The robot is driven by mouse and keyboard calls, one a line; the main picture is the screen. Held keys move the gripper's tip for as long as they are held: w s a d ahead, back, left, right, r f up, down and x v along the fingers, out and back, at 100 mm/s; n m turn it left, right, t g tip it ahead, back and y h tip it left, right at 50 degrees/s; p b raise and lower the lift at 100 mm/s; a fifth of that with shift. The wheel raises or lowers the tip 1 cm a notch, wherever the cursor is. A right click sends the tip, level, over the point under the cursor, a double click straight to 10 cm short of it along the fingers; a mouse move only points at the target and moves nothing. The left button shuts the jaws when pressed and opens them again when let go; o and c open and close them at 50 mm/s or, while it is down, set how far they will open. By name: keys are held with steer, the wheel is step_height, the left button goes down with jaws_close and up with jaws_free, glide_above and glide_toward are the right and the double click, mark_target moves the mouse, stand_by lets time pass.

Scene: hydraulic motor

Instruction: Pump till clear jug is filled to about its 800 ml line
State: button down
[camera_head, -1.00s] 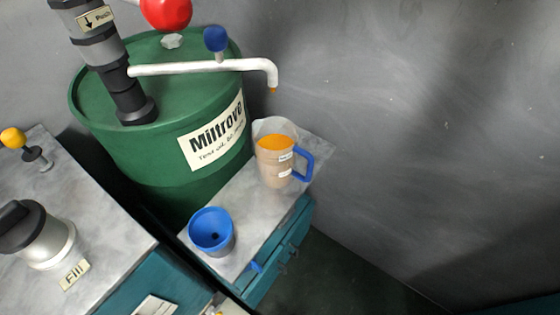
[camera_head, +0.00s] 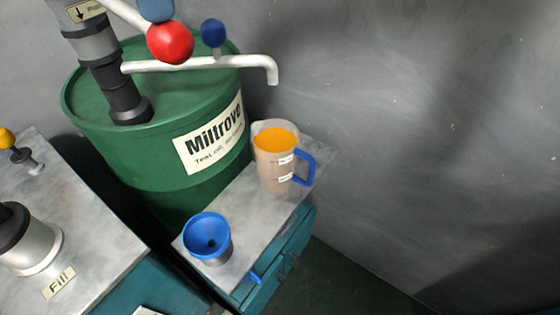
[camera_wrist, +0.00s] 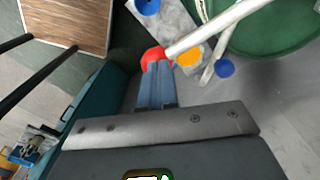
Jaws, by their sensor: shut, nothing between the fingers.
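The clear jug (camera_head: 273,175) stands upright on the small grey bench below the white spout (camera_head: 262,64), with orange fluid near its top and two white labels. I cannot read its 800 ml line. Its blue handle (camera_head: 306,168) faces right. The pump lever's red ball (camera_head: 170,42) is low over the green drum (camera_head: 190,152). My gripper (camera_head: 156,10) is shut and empty, its blue fingers directly above the ball. In the wrist view the fingertips (camera_wrist: 160,65) overlap the red ball (camera_wrist: 152,56); whether they touch it is unclear. The orange fluid (camera_wrist: 188,55) also shows there.
A blue funnel (camera_head: 208,236) stands on the bench in front of the jug. A blue knob (camera_head: 213,32) sits on the spout pipe. A grey worktop with a Fill label (camera_head: 59,284) is at left. Free room lies right of the bench, beside the grey wall.

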step_height(320, 180, up, 14)
steer(key=p, duration=0.9)
stand_by(0.5)
step_height(320, 180, up, 4)
steer(key=p, duration=0.3)
steer(key=shift+f, duration=0.1)
stand_by(0.5)
